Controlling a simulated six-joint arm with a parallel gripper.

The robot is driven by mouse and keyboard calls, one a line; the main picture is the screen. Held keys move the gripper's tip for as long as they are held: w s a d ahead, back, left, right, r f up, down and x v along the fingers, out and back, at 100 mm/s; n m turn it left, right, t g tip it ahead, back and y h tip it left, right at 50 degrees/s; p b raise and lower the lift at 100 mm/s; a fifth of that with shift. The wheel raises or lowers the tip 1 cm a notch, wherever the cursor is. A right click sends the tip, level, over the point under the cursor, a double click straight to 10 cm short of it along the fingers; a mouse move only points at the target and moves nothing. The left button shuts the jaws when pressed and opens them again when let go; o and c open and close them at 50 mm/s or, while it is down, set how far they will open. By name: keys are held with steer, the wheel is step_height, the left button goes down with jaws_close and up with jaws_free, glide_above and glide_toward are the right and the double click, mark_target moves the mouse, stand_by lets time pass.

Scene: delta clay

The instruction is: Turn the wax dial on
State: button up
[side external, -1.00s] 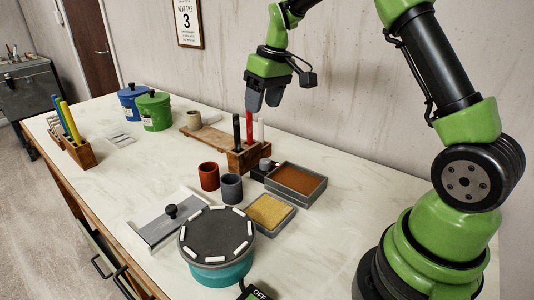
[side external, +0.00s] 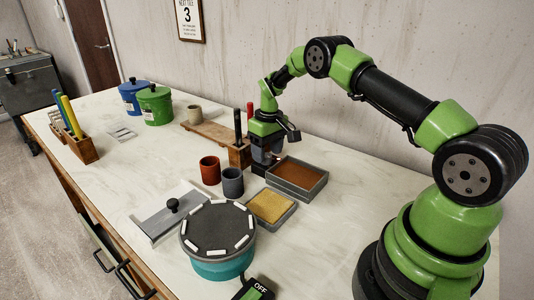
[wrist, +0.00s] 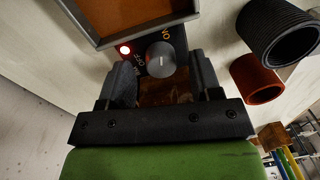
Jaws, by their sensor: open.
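The wax dial is a grey round knob (wrist: 161,59) with a pale pointer line, on a small black box (wrist: 177,38) with "OFF" and "ON" lettering. In the side view my gripper (side external: 263,160) points down at the dial box beside the tray of brown wax and hides most of the knob. I cannot tell whether the fingers touch it.
A grey tray of brown material (side external: 298,178) and one of yellow material (side external: 270,206) lie close by. A red cup (side external: 210,171) and a grey cup (side external: 232,183) stand left of my gripper. A wooden tool block (side external: 239,152) is just behind. A turntable (side external: 218,230) is in front.

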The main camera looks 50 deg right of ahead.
steer(key=shift+f, duration=0.55)
steer(key=shift+c, duration=0.2)
steer(key=c, duration=0.9)
steer(key=shift+m, duration=1.5)
steer(key=o, duration=0.9)
steer(key=shift+o, duration=0.2)
